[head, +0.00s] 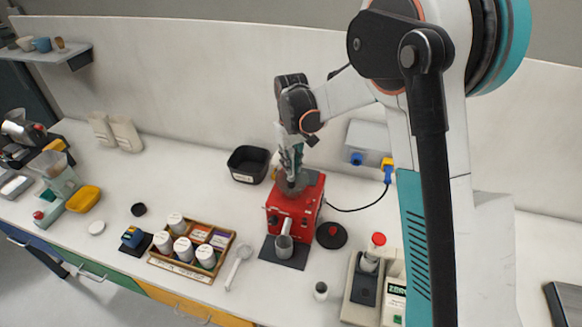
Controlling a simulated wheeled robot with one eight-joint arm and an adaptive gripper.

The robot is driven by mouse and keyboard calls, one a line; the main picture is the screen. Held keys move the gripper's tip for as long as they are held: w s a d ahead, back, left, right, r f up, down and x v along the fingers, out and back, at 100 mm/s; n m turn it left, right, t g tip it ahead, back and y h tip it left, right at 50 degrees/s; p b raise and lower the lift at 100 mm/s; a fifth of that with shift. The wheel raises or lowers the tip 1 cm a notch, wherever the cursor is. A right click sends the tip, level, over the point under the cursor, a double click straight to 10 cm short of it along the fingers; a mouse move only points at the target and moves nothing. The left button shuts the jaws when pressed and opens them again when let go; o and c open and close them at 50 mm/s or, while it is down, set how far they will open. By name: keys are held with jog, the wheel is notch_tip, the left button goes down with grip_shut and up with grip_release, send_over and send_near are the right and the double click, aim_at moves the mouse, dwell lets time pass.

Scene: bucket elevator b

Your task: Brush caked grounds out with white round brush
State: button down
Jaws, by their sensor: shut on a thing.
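A red grinder (289,209) stands on a dark mat (283,256) near the middle of the counter. A grey metal cup (284,247) is at its front. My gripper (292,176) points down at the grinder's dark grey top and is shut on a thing. That thing is mostly hidden by the fingers and the grinder's top, so I cannot tell whether it is the white round brush. A white long-handled tool with a rounded end (240,260) lies on the counter left of the mat. Caked grounds cannot be seen from here.
A round black lid (331,235) lies right of the grinder. A black bin (249,164) stands behind left. A wooden tray (157,262) holds several white-lidded jars. A scale-like device (363,292) and a small cup (320,291) are at front right. A cable (357,208) runs to the wall socket.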

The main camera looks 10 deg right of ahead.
aim_at(292, 149)
jog(key=shift+w+r+p, duration=0.1)
jog(key=shift+r+p, duration=0.2)
jog(key=shift+r, duration=0.55)
jog(key=shift+r+p, duration=0.3)
jog(key=shift+r, duration=0.6)
jog(key=shift+f, duration=0.1)
